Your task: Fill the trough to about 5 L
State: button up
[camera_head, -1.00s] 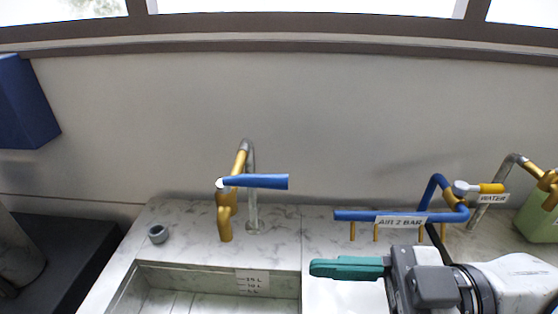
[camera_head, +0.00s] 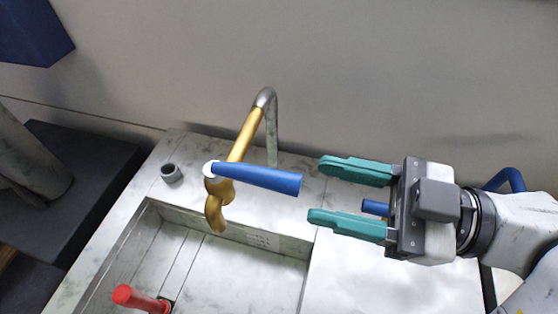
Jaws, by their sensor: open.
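The trough (camera_head: 225,275) is a marbled, sunken basin at the lower middle, and its visible floor looks bare. A brass tap (camera_head: 217,205) on a grey bent pipe hangs over its back edge. The tap's blue lever handle (camera_head: 258,178) points right. My gripper (camera_head: 322,190), with green fingers, is open and empty to the right of the lever. The lever's tip lies just short of the fingertips, apart from them. A label (camera_head: 262,239) on the trough's back wall is too small to read now.
A small grey cup-like fitting (camera_head: 171,172) sits on the back left ledge. A dark block (camera_head: 75,185) stands at the left and a blue box (camera_head: 35,30) is at the upper left. A flat pale surface (camera_head: 350,275) lies right of the trough.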

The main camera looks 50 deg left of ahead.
aim_at(246, 173)
jog(key=p+x, duration=0.1)
jog(key=x, duration=0.6)
jog(key=shift+p, duration=0.35)
jog(key=shift+c, duration=0.2)
grip_shut()
